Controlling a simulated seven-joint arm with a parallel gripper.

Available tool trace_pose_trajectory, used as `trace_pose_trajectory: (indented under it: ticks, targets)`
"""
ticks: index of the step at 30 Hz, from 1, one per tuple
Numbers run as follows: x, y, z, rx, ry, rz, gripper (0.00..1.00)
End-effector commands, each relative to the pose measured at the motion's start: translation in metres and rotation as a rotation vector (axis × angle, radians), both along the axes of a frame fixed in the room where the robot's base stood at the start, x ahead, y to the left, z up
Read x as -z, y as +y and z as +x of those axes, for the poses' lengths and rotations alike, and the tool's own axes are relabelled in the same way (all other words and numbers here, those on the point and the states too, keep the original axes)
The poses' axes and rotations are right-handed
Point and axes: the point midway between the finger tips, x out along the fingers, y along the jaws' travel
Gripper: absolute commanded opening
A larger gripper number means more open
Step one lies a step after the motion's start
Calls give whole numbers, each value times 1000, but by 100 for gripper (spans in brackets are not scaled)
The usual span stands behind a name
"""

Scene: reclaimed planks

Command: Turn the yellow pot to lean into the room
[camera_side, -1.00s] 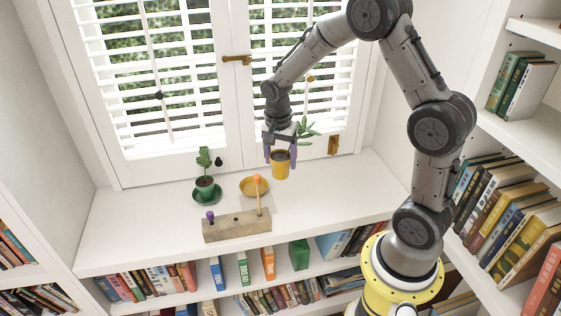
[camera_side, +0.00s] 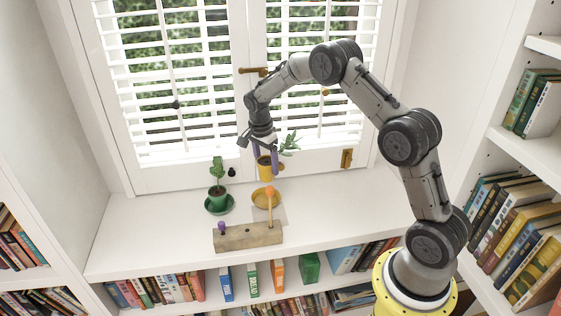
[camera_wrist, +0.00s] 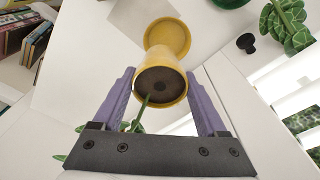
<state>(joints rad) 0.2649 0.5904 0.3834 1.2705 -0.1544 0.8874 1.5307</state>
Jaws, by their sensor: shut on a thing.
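The yellow pot (camera_side: 264,172) is between the purple fingers of my gripper (camera_side: 265,163), which is shut on it. Its green plant (camera_side: 289,144) leans to the right in the side view. The yellow saucer (camera_side: 266,198) lies on the white sill, just in front of and below the pot in that view. In the wrist view, the pot (camera_wrist: 160,82) sits between both fingers (camera_wrist: 160,73), with dark soil and a green stem showing. The saucer (camera_wrist: 168,34) shows beyond it, empty. The pot appears clear of the saucer; its exact height is hard to tell.
A green potted plant (camera_side: 217,178) stands on a green saucer (camera_side: 219,205) to the left. A wooden block (camera_side: 248,237) with a purple knob and an orange-tipped stick lies in front. Shuttered windows with a brass latch (camera_side: 253,71) stand close behind. The sill's right side (camera_side: 355,200) is clear.

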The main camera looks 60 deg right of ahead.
Motion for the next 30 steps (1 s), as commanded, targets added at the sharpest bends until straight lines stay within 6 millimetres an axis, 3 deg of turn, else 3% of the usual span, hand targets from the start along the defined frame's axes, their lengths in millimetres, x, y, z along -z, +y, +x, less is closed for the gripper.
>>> trace_pose_trajectory:
  ticks: [6,9,30]
  targets:
    - [54,-8,19,26,2,0,0]
    - [67,-8,17,27,-1,0,0]
    - [100,-7,14,25,-2,-1,0]
